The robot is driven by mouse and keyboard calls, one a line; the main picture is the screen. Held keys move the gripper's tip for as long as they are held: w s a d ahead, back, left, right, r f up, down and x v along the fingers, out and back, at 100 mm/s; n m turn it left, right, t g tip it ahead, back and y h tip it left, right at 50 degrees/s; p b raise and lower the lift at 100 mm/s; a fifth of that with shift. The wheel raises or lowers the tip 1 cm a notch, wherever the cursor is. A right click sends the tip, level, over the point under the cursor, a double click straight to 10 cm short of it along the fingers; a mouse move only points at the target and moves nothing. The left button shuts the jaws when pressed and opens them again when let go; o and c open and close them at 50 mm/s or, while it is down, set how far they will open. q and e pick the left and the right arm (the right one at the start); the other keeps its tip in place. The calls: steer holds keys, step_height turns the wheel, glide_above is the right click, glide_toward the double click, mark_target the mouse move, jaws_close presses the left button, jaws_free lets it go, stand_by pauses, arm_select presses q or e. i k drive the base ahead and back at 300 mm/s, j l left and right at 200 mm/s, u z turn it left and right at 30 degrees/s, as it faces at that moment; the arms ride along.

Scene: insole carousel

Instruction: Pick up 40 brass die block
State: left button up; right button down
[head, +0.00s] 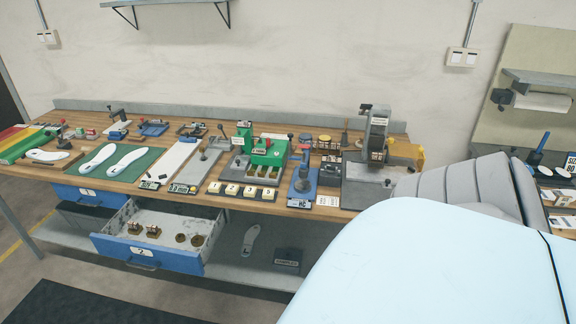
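The blue-fronted drawer marked 2 (142,252) stands open below the bench. Near its left end are two small brass blocks, a left one (135,227) and a right one (153,231). Two round brass pieces, one left (180,238) and one right (197,240), lie farther right in the same drawer. Any number on these pieces is too small to read, so I cannot tell which is the 40 brass die block. Neither of my grippers is in view.
The wooden bench (120,187) is crowded with white insoles on a green mat (135,169), a green press (268,151) and a grey press (376,135). A lower shelf (235,272) holds a dark box (288,260). A large pale-blue shape covers the lower right. Floor at lower left is clear beside a dark mat (80,305).

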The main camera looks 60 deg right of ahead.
mark_target(376, 157)
steer(key=z, duration=2.55)
steer(key=i+u, duration=0.2)
steer(key=u, duration=0.15)
steer(key=i+l+u, duration=0.15)
steer(key=u, duration=0.2)
steer(key=i+l+u, duration=0.2)
steer(key=u, duration=0.15)
